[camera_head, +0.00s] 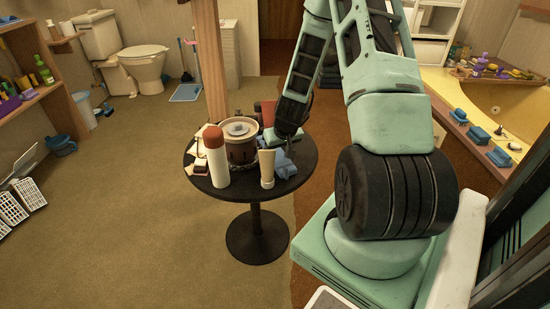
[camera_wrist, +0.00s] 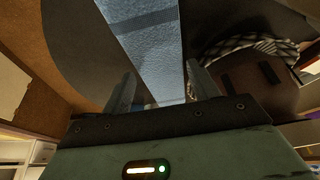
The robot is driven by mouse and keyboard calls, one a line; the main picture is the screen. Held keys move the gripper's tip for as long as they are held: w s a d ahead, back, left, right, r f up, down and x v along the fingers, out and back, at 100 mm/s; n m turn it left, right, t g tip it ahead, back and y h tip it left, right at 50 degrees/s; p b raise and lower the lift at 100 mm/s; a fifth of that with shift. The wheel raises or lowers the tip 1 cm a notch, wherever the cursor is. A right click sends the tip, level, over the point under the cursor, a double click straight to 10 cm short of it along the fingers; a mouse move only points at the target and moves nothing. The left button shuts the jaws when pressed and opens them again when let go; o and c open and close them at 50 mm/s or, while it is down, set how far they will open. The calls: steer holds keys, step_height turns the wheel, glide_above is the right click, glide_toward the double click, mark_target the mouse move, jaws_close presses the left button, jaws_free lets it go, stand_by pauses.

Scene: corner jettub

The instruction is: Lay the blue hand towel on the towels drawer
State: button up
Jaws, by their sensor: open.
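A blue cloth (camera_head: 285,165), which looks like the hand towel, lies on the right side of a round dark table (camera_head: 298,186). My gripper (camera_head: 281,140) is low over that side of the table, just above the cloth in the head view. In the wrist view a light blue fabric strip (camera_wrist: 148,40) runs between the two open fingers of my gripper (camera_wrist: 160,92). I cannot tell whether the fingers touch it. I cannot identify the towels drawer; a white shelf unit (camera_head: 432,50) stands behind my arm, partly hidden.
On the table a red-capped white bottle (camera_head: 217,160), a cream tube (camera_head: 267,168) and a pot (camera_head: 240,148) stand close to the cloth. A wooden post (camera_head: 209,60) rises behind it. A yellow tub (camera_head: 500,105) is at right.

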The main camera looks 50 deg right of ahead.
steer(key=shift+x, duration=0.85)
steer(key=c, duration=0.7)
steer(key=shift+r, duration=0.15)
step_height(320, 180, up, 18)
steer(key=p, duration=0.5)
